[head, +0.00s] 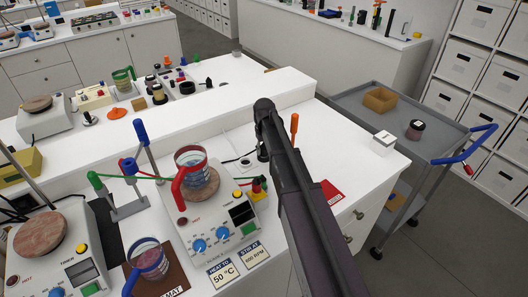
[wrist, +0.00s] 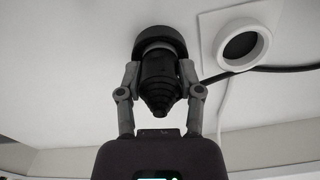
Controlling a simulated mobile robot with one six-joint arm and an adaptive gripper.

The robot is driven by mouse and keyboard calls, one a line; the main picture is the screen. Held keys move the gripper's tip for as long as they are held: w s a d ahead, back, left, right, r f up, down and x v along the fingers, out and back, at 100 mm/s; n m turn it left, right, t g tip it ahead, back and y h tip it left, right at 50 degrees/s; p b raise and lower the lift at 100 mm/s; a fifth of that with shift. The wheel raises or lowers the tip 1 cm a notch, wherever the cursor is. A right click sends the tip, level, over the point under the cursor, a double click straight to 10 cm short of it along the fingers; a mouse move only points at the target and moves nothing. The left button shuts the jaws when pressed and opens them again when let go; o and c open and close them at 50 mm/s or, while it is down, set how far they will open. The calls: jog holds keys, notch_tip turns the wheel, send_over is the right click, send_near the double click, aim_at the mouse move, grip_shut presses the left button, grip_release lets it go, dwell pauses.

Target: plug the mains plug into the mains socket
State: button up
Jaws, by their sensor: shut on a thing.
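The mains plug (wrist: 160,85) is black and round, with a wide disc at its far end and a ribbed, tapering tail towards the camera. My gripper (wrist: 160,78) is shut on it, one finger on each side. In the wrist view the mains socket (wrist: 261,46), a white ring around a dark recess on a square plate, lies right of the plug, apart from it. In the head view my gripper (head: 262,148) is over the bench's back part, close to the socket (head: 246,162). The plug is mostly hidden there behind my arm.
A hotplate (head: 215,228) with blue knobs bears a red-handled beaker (head: 190,157), left of my arm. An orange-handled tool (head: 294,124) stands close to its right. A raised ledge (head: 290,85) runs behind. A black cable (wrist: 275,68) passes below the socket.

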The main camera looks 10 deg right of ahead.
jog(key=shift+r, duration=0.1)
notch_tip(320, 180, up, 10)
jog(key=p, duration=1)
jog(key=shift+f, duration=0.25)
dwell(0.6)
jog(key=shift+f+b, duration=0.65)
jog(key=shift+b, duration=0.1)
jog(key=shift+r, duration=0.1)
jog(key=shift+s, duration=0.1)
